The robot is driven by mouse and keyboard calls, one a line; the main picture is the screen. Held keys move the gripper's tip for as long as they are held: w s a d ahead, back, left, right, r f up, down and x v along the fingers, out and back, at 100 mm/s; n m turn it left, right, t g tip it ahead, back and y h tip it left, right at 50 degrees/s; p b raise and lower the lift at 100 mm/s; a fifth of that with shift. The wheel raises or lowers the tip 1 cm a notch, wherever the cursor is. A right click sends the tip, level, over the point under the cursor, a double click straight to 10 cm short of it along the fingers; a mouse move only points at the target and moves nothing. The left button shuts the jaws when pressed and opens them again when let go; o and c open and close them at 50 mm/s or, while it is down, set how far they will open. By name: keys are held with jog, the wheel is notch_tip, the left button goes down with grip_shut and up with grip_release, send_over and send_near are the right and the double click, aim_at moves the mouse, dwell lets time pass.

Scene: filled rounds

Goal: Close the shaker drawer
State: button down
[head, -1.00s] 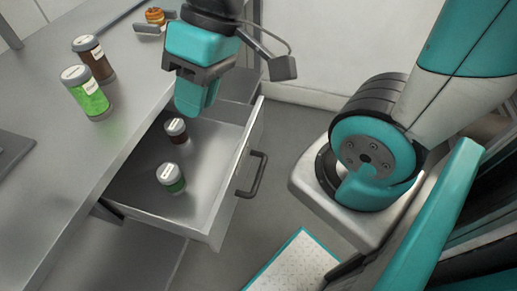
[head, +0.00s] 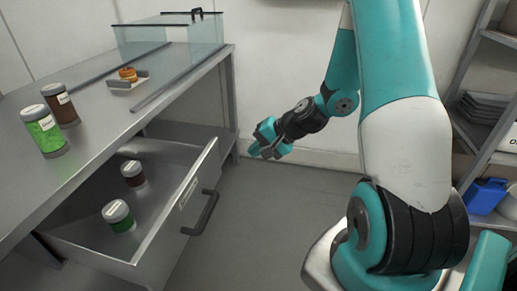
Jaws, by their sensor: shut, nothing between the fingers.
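The shaker drawer (head: 150,247) is pulled out from under the steel counter, with its dark bar handle (head: 203,212) on the front panel. Inside stand a shaker with a green band (head: 118,216) and a shaker with a brown band (head: 133,174), both with pale lids. My gripper (head: 258,152) is shut and empty. It is in the air to the right of the drawer, beyond the handle and apart from it.
A larger green jar (head: 42,132) and a brown jar (head: 61,104) stand on the counter (head: 110,118). Farther back are a small tray with an orange-brown item (head: 128,75) and a glass case (head: 190,35). Shelves with a blue container (head: 486,196) stand right. The floor before the drawer is clear.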

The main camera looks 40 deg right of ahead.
aim_at(218, 161)
jog(key=shift+w+a+f+p, duration=0.1)
jog(key=shift+w+a+f, duration=0.55)
jog(key=shift+w+a, duration=0.4)
jog(key=shift+w+a+f+p, duration=0.15)
jog(key=shift+w+a+f, duration=0.6)
jog(key=shift+w, duration=0.45)
jog(key=shift+w+a+f+p, duration=0.1)
jog(key=shift+w+a+f, duration=0.5)
jog(key=shift+w+a, duration=0.45)
jog(key=shift+w+d, duration=0.1)
